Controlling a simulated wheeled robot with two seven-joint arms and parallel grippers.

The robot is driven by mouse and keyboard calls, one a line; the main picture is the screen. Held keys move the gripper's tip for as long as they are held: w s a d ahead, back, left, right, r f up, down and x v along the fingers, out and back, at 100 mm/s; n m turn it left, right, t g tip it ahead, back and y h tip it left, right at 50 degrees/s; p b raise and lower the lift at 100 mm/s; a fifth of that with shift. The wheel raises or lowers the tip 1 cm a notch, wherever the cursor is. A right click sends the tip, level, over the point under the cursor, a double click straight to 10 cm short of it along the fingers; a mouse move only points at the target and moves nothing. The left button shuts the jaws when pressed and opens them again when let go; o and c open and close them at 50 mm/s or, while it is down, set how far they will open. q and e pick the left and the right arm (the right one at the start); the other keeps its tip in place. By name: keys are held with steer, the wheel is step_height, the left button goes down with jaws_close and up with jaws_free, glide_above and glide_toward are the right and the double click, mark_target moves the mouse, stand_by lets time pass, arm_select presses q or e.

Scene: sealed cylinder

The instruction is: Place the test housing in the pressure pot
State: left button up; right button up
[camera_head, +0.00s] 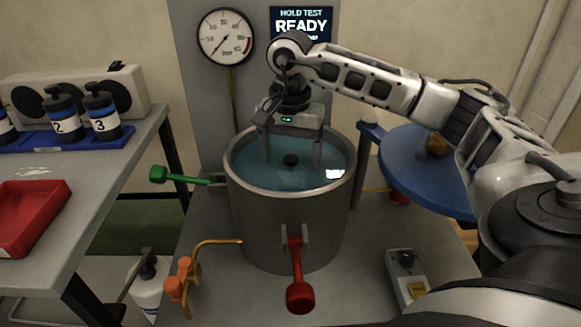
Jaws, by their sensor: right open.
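The pressure pot (290,225) is a grey metal cylinder standing open in the middle, with bluish water inside. My right gripper (291,160) is over the pot, its two fingers pointing down inside the rim, apart and open. The pot's blue lid (425,170) is off to the right of the opening. My left gripper is out of view.
A green-handled valve (180,176) and a red handle (298,280) stick out from the pot. An orange-handled brass tap (190,275) and a switch box (406,275) stand in front. The left table holds numbered bottles (102,110) and a red tray (28,215). A gauge (225,37) and a READY screen (301,24) are behind.

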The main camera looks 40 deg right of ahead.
step_height(320, 180, up, 8)
steer(key=shift+r+p, duration=0.1)
steer(key=shift+p, duration=0.4)
